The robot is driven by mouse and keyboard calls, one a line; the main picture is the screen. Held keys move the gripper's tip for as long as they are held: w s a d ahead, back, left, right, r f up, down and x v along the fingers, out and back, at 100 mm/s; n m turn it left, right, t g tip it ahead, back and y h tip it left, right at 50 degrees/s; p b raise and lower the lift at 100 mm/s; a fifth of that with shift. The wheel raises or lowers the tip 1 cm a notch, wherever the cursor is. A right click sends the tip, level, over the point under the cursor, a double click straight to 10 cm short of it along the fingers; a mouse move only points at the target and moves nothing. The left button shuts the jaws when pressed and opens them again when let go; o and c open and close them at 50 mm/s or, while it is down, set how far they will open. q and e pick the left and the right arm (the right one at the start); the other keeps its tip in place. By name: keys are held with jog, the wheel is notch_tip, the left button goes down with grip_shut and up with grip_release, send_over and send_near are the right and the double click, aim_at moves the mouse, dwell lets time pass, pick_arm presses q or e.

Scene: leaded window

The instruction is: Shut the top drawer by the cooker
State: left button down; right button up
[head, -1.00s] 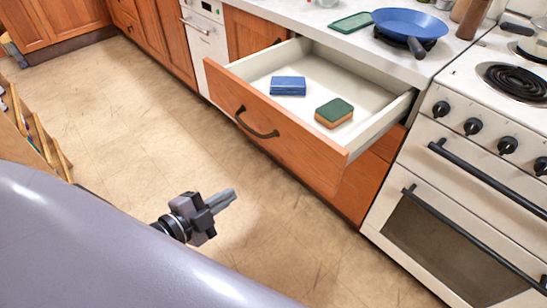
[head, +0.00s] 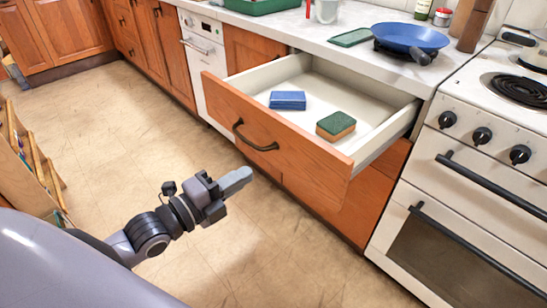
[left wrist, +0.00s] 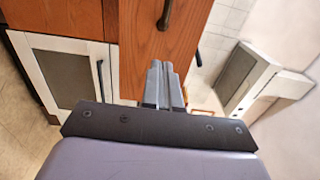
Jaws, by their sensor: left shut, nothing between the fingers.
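The top drawer (head: 305,165) beside the cooker (head: 462,190) is pulled well out, with an orange wooden front and a dark curved handle (head: 256,139). Inside lie a blue folded cloth or sponge (head: 287,100) and a green and orange sponge (head: 336,125). My left gripper (head: 240,179) is shut and empty, in front of the drawer front and below the handle in the head view. In the left wrist view its closed fingers (left wrist: 164,82) point toward a wooden front (left wrist: 150,45). I cannot tell how wide the gap is. My right gripper is not in view.
The counter above holds a blue pan (head: 408,37), a green board (head: 351,38) and a green tray (head: 255,6). A white appliance (head: 205,75) stands left of the drawer. A wooden rack (head: 32,165) is at far left. The floor (head: 110,125) between is clear.

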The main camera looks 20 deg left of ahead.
aim_at(284, 151)
pick_arm(q)
jog(key=x, duration=0.7)
jog(key=shift+w+d, duration=0.1)
jog(key=shift+w, duration=0.15)
jog(key=shift+b+x, duration=0.3)
jog(key=shift+x, duration=0.55)
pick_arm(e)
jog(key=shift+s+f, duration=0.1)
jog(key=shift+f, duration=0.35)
pick_arm(q)
jog(key=shift+w, duration=0.1)
